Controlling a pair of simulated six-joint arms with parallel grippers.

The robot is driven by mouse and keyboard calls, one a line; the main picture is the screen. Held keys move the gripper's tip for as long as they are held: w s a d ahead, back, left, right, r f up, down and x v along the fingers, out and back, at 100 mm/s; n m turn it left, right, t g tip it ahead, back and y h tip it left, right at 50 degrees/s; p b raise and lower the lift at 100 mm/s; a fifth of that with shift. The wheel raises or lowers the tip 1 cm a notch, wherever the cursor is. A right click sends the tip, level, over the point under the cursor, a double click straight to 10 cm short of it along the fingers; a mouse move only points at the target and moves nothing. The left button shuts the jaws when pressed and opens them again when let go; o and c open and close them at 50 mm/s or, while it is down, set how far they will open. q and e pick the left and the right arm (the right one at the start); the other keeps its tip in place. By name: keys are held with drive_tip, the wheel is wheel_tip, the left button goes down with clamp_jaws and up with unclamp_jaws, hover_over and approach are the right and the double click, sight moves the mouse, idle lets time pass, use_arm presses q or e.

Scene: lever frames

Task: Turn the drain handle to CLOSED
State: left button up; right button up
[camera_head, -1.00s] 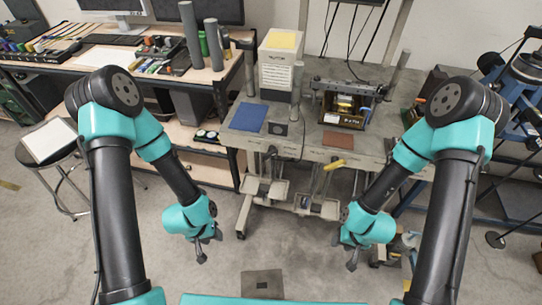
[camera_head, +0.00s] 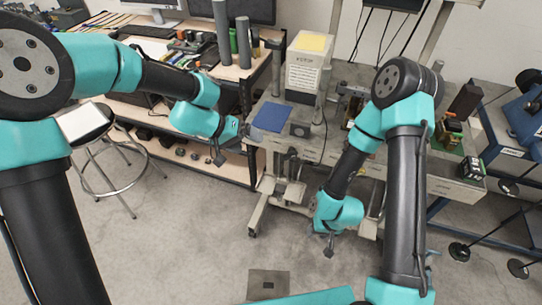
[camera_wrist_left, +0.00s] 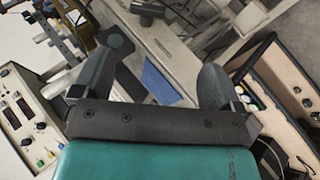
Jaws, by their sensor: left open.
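My left gripper (camera_head: 229,146) is in front of the workstation's left side, near the blue mat (camera_head: 271,117). In the left wrist view its two dark fingers (camera_wrist_left: 155,72) are wide apart with nothing between them; the blue mat (camera_wrist_left: 163,82) shows beyond. A dark lever-like part (camera_head: 292,156) hangs under the workstation's front edge, right of the left gripper and apart from it. I cannot read any label on it or tell its position. My right gripper (camera_head: 329,242) hangs low in front of the workstation. My right arm hides the part of the front edge behind it.
The grey workstation (camera_head: 348,157) carries a white box (camera_head: 306,68) and a small dark pad (camera_head: 300,130). A wooden bench (camera_head: 235,72) with tools stands at the left, and a round stool (camera_head: 83,122) at far left.

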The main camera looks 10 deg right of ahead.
sight(287, 156)
use_arm(q)
drive_tip(key=shift+d+r, duration=0.35)
drive_tip(key=shift+r, duration=0.45)
drive_tip(key=x, duration=1.7)
drive_tip(key=shift+s+d, duration=0.1)
drive_tip(key=shift+d, duration=0.25)
drive_tip(key=shift+c, duration=0.4)
drive_tip(key=c, duration=0.9)
drive_tip(key=shift+o, duration=0.2)
